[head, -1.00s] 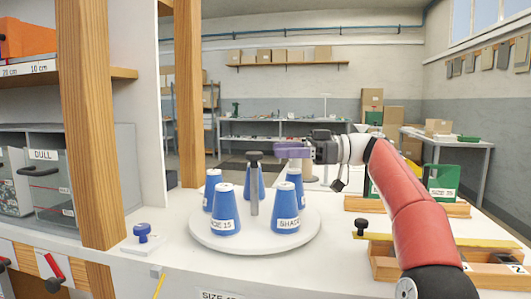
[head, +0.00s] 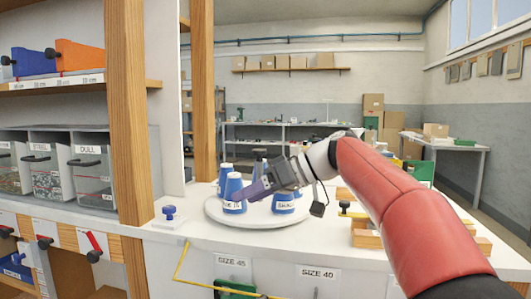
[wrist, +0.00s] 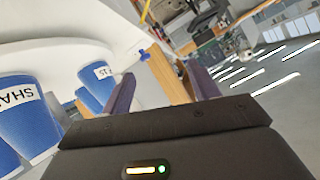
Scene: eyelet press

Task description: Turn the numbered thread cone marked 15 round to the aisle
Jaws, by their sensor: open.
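The blue thread cone marked 15 (head: 231,184) stands upright at the front left of the white round turntable (head: 215,216). Its label faces forward and my gripper partly covers it in the head view. The cone (wrist: 97,82) also shows in the wrist view, left of my fingers. My gripper (head: 246,192) is open and empty, its purple fingers low in front of the cone. In the wrist view my gripper (wrist: 160,88) has its fingers apart, with no cone between them. I cannot tell whether a finger touches the cone.
A cone marked SHADE (head: 284,203) stands to the right on the turntable, with other blue cones behind. A blue knob (head: 169,212) on a white plate stands left of it. A wooden post (head: 127,110) rises at left.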

